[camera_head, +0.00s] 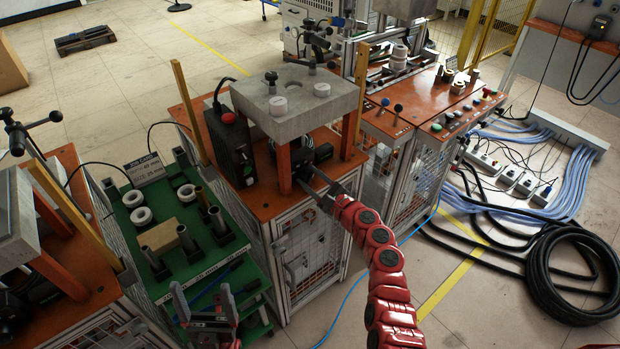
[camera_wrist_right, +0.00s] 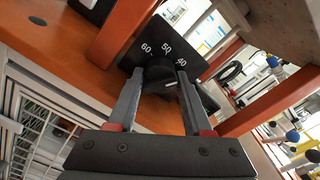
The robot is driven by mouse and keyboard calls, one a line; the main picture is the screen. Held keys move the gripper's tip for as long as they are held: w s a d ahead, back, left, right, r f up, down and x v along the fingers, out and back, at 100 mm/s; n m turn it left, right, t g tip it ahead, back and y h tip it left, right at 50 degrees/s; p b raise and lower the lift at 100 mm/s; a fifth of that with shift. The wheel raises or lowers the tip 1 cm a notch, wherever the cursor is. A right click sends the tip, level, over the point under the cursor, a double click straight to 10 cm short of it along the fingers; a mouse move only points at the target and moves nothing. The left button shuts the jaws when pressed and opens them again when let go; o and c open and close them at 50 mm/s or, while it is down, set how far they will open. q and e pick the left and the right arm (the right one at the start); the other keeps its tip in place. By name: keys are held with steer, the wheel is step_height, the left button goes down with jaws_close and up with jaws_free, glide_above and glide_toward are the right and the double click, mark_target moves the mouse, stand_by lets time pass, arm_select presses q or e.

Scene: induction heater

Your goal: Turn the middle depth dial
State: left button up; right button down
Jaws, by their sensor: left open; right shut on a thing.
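The black depth dial (camera_wrist_right: 158,74) sits on a dark plate marked 60, 50 and 40 in the right wrist view. A short white line shows on its right part. My right gripper (camera_wrist_right: 160,88) has one finger on each side of the dial and is shut on it. In the head view, my right gripper (camera_head: 306,182) reaches under the grey top of the middle heater station (camera_head: 297,97), and the dial itself is hard to make out there. My left gripper (camera_head: 207,306) is open and empty, in front of the green cart.
Orange posts (camera_wrist_right: 128,28) stand close on both sides of the dial. The green cart (camera_head: 200,267) holds rings and cylinders to the left of the station. A control panel (camera_head: 462,112) is to the right. Cables and a black coil (camera_head: 571,275) lie on the floor at right.

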steer(key=shift+c, duration=1.8)
jaws_free()
steer(key=m+p, duration=0.4)
steer(key=shift+a+r, duration=0.1)
steer(key=shift+r, duration=0.15)
steer(key=m+p, duration=0.1)
steer(key=m, duration=0.2)
steer(key=shift+s+f, duration=0.1)
steer(key=shift+f, duration=0.05)
steer(key=v, duration=1.7)
steer(key=w+d+f+t+h, duration=0.1)
steer(key=w+d+f+h, duration=0.1)
steer(key=d+f+h, duration=0.5)
steer(key=s+d+r+n+t+h+p, duration=0.1)
steer(key=s+d+r+n+h, duration=0.1)
steer(key=d+h, duration=0.6)
steer(key=shift+d+n, duration=0.8)
steer(key=shift+d, duration=0.75)
